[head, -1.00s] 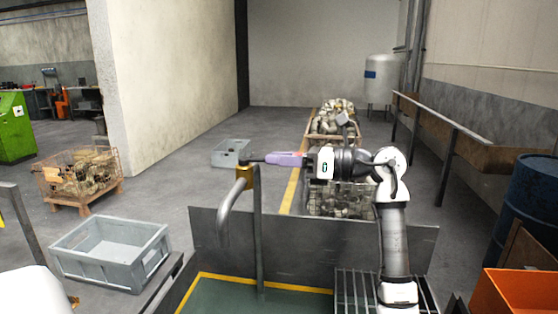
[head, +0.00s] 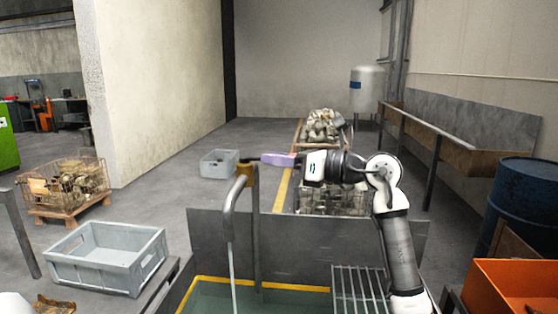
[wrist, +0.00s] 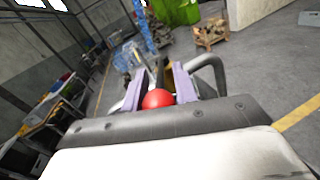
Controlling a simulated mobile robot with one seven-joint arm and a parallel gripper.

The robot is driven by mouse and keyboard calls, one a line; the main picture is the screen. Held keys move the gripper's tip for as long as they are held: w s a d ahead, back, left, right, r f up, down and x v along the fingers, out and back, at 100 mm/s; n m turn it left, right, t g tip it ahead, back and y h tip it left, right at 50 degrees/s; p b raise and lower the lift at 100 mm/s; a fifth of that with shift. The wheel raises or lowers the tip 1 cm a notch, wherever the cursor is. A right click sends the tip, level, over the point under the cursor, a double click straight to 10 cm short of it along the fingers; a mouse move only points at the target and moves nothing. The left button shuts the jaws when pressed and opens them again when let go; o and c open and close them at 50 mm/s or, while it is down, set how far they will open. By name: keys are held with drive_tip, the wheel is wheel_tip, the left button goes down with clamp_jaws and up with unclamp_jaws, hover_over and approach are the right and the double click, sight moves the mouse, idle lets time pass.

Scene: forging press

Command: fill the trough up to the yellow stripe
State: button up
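The trough (head: 210,290) lies at the bottom of the head view, with a yellow stripe (head: 215,277) along its inside wall. Its green bottom area shows below the stripe; I cannot tell the water depth. A grey bent spout (head: 230,215) stands over it, and a thin pale stream of water (head: 234,265) falls from its mouth. My gripper (head: 262,159) reaches in from the right at the brass valve (head: 248,172) atop the pipe. In the wrist view, a red ball knob (wrist: 157,98) sits between my two purple fingers, seemingly touching both.
A metal grate (head: 358,290) covers the trough's right part. A grey splash panel (head: 300,245) stands behind. A grey crate (head: 105,260) is at left, an orange bin (head: 510,285) and blue barrel (head: 520,195) at right. Loaded wire crates stand beyond the panel.

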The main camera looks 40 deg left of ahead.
drive_tip(key=o, duration=0.3)
drive_tip(key=shift+o, duration=0.2)
drive_tip(key=b+v, duration=0.3)
drive_tip(key=v, duration=1)
drive_tip(key=shift+w+d, duration=0.15)
drive_tip(key=shift+d, duration=0.25)
